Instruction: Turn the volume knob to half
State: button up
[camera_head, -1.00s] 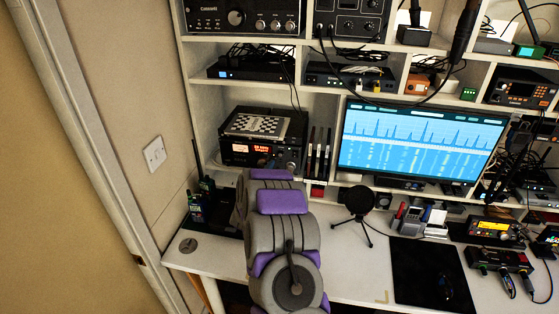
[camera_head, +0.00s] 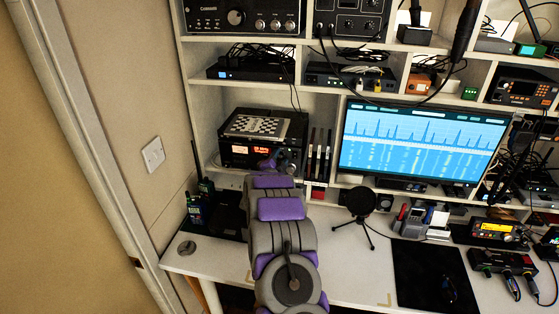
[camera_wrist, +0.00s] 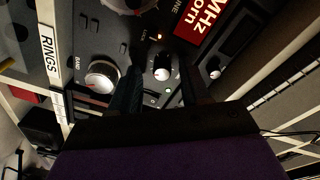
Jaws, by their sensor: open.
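The black radio (camera_head: 240,150) with a lit red-orange display sits in the lower left cubby in the head view. My gripper (camera_head: 284,162) is in front of the right part of its panel. In the wrist view, my gripper (camera_wrist: 160,94) is open, with two dark fingers pointing at the panel. A small round knob with a pale face and dark pointer (camera_wrist: 163,67) lies between and just beyond the fingertips; contact cannot be told. A larger silver knob (camera_wrist: 102,76) is left of the fingers. The small label by the middle knob is too blurred to read surely.
A checkered item (camera_head: 255,125) lies on top of the radio. Upright books (camera_head: 318,160) stand close to its right. A monitor (camera_head: 415,143) and a microphone on a tripod (camera_head: 360,203) are further right. Another small knob (camera_wrist: 213,68) is right of the fingers.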

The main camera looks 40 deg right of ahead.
jog(key=shift+a+r, duration=0.1)
jog(key=shift+a, duration=0.15)
jog(key=shift+c, duration=1)
jog(key=shift+d, duration=0.15)
grip_shut()
jog(key=shift+p, duration=0.45)
jog(key=n+p, duration=0.2)
jog(key=p, duration=0.1)
jog(key=shift+r, duration=0.2)
jog(key=shift+f+n+p, duration=0.25)
jog(key=shift+n+p, duration=0.95)
jog(key=shift+p, duration=0.05)
jog(key=shift+o, duration=1)
grip_release()
